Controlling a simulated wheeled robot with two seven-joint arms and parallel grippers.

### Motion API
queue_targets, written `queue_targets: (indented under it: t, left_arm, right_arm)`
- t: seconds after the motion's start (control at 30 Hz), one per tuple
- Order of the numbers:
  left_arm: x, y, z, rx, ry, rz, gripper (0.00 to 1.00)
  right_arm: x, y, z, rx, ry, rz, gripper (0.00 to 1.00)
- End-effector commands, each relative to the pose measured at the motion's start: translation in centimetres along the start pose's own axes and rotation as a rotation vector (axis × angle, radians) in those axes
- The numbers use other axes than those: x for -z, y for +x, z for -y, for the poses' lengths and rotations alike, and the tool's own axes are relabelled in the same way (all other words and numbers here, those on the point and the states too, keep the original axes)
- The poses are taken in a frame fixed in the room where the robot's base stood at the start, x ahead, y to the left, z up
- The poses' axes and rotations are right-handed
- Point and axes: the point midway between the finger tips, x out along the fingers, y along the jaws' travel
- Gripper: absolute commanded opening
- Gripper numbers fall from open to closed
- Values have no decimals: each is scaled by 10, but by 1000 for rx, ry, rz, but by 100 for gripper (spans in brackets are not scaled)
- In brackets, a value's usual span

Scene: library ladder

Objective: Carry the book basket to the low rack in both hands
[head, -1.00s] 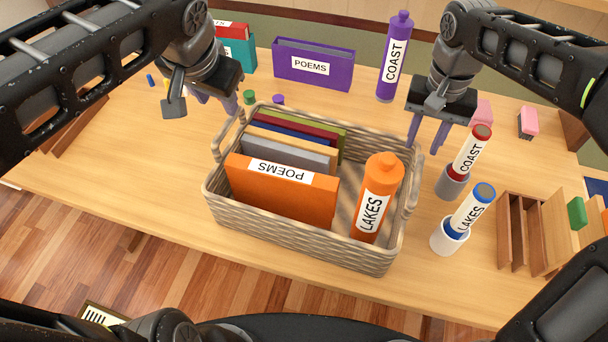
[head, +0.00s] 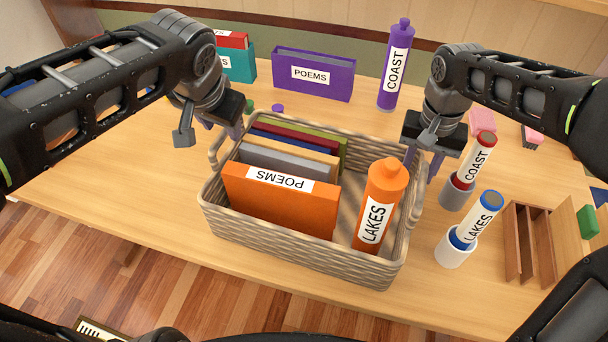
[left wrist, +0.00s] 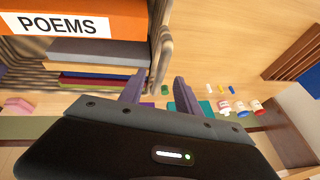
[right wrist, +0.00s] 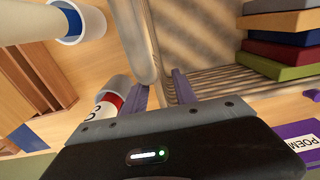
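The wicker book basket (head: 300,252) stands on the table, holding an orange POEMS book (head: 280,200), several other books and an orange LAKES bottle (head: 378,210). My left gripper (head: 232,128) is at its left handle (head: 216,148). In the left wrist view the open fingers (left wrist: 158,90) have the handle (left wrist: 162,50) between or just ahead of them. My right gripper (head: 426,152) is at the right handle (head: 419,192). In the right wrist view its open fingers (right wrist: 160,90) stand either side of the handle (right wrist: 140,45). I cannot identify the low rack.
A purple POEMS box (head: 313,75) and a purple COAST bottle (head: 395,65) stand behind the basket. COAST (head: 474,160) and LAKES (head: 476,220) tubes in cups stand close on the right, beside a wooden divider (head: 525,240). The table left of the basket is clear.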

Motion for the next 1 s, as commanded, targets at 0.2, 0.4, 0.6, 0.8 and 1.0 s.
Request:
queue_targets:
  t: [0.2,0.4,0.6,0.8,1.0]
  left_arm:
    - [-1,30,0,-2,0,3,40]
    - [0,40,-1,-2,0,0,40]
    - [0,41,0,-1,0,-1,40]
    - [0,40,0,-1,0,-1,27]
    - [0,40,0,-1,0,-1,10]
  right_arm:
    - [0,30,0,-1,0,1,34]
    - [0,41,0,0,0,0,34]
    - [0,41,0,0,0,-1,34]
    - [0,41,0,0,0,-1,21]
    - [0,40,0,0,0,-1,4]
